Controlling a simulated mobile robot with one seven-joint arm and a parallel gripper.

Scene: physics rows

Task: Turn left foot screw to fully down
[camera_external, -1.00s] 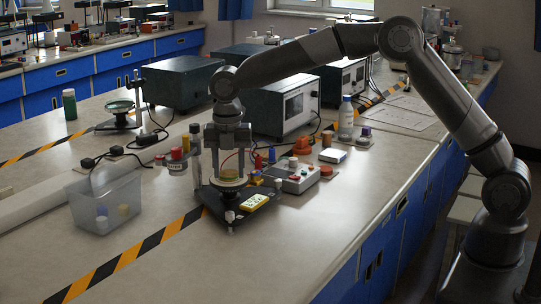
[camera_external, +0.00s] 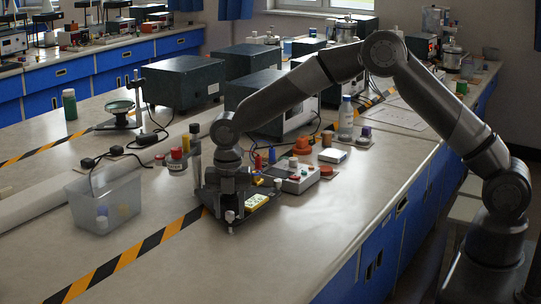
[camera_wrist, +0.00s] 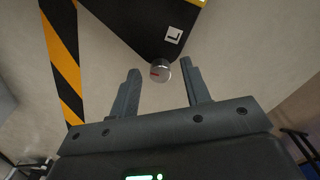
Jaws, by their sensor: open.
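The left foot screw (camera_wrist: 159,71) is a round silver knob with a red mark. It sits at the corner of a black base plate (camera_wrist: 140,25), beside a white label with an L (camera_wrist: 173,35). My gripper (camera_wrist: 160,67) is open, one finger on each side of the knob in the wrist view. Gaps show between the knob and both fingers, so nothing is held. In the outside view my gripper (camera_external: 229,201) is low over the instrument's black base (camera_external: 245,219), and a pale foot knob (camera_external: 230,216) shows at the front corner. My arm hides most of the instrument there.
A clear bin (camera_external: 104,205) stands left. Striped tape (camera_external: 140,250) crosses the bench. The bench front is clear.

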